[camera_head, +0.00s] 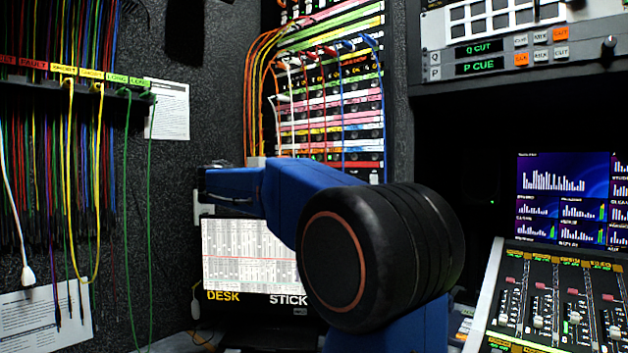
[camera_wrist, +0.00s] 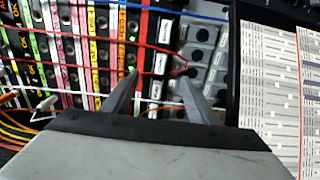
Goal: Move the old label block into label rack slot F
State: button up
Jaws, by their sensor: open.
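My gripper (camera_wrist: 158,78) shows in the wrist view with its two grey fingers spread apart and nothing between them. The fingers point at the lower end of a patch bay (camera_wrist: 75,50), which appears turned on its side. Small white labels (camera_wrist: 165,31) sit on a dark strip between the fingers. Beside it is a grey panel with round black holes (camera_wrist: 203,36). I cannot tell which piece is the old label block, and I cannot make out label rack slot F.
Red, blue and white patch cords cross the patch bay (camera_head: 325,100); a red one (camera_wrist: 148,72) runs close to the fingers. A lit chart (camera_head: 250,250) marked DESK STICK is below. Hanging cables (camera_head: 72,180) fill the left wall; a fader desk (camera_head: 560,305) is at right.

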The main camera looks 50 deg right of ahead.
jog(key=d, duration=0.9)
jog(key=shift+w, duration=0.3)
dwell(1.1)
grip_shut()
jog(key=shift+a, duration=0.1)
jog(key=shift+s+a, duration=0.2)
jog(key=shift+a, duration=2.65)
jog(key=shift+a, duration=0.15)
